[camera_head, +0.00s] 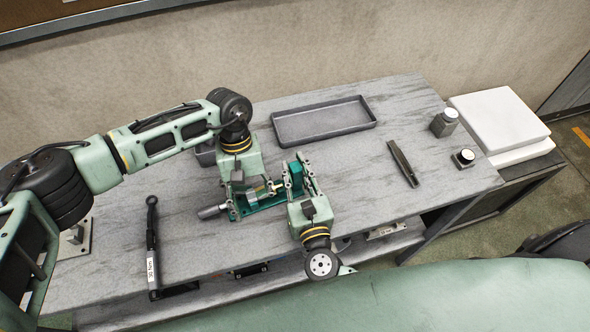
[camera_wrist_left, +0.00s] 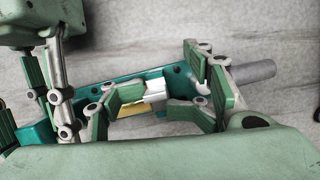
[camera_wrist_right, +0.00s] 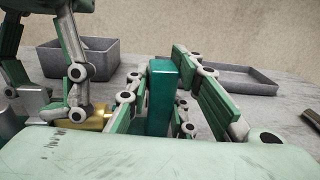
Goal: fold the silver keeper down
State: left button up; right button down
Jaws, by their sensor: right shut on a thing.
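The silver keeper (camera_wrist_left: 155,92) is a small bright block on the teal fixture (camera_wrist_left: 105,82), beside a yellow brass part (camera_wrist_left: 135,109). My left gripper (camera_wrist_left: 178,85) is open above the fixture, its fingers on either side of the keeper. One finger is close beside the keeper; I cannot tell if they touch. In the head view my left gripper (camera_head: 250,194) hides most of the keeper. My right gripper (camera_wrist_right: 165,105) is shut on the fixture's upright teal end block (camera_wrist_right: 161,85). It also shows in the head view (camera_head: 297,175).
A grey cylinder (camera_head: 212,211) sticks out of the fixture's left end. An empty grey tray (camera_head: 325,130) lies behind, and a small grey bin (camera_wrist_right: 80,60) stands behind my left arm. A black tool (camera_head: 152,245) lies left.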

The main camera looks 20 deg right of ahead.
pick_arm(q)
jog(key=shift+s+r, duration=0.1)
pick_arm(e)
jog(key=shift+d+r, duration=0.15)
pick_arm(q)
jog(key=shift+v, duration=1.9)
jog(key=shift+w+r, duration=0.25)
jog(key=shift+r, duration=0.4)
jog(key=shift+w+r, duration=0.2)
jog(key=shift+r, duration=0.25)
pick_arm(e)
jog(key=shift+a, duration=0.2)
pick_arm(q)
jog(key=v, duration=1.1)
pick_arm(e)
jog(key=shift+f, duration=0.2)
jog(key=c, duration=1.3)
grip_release()
jog(key=shift+o, duration=0.2)
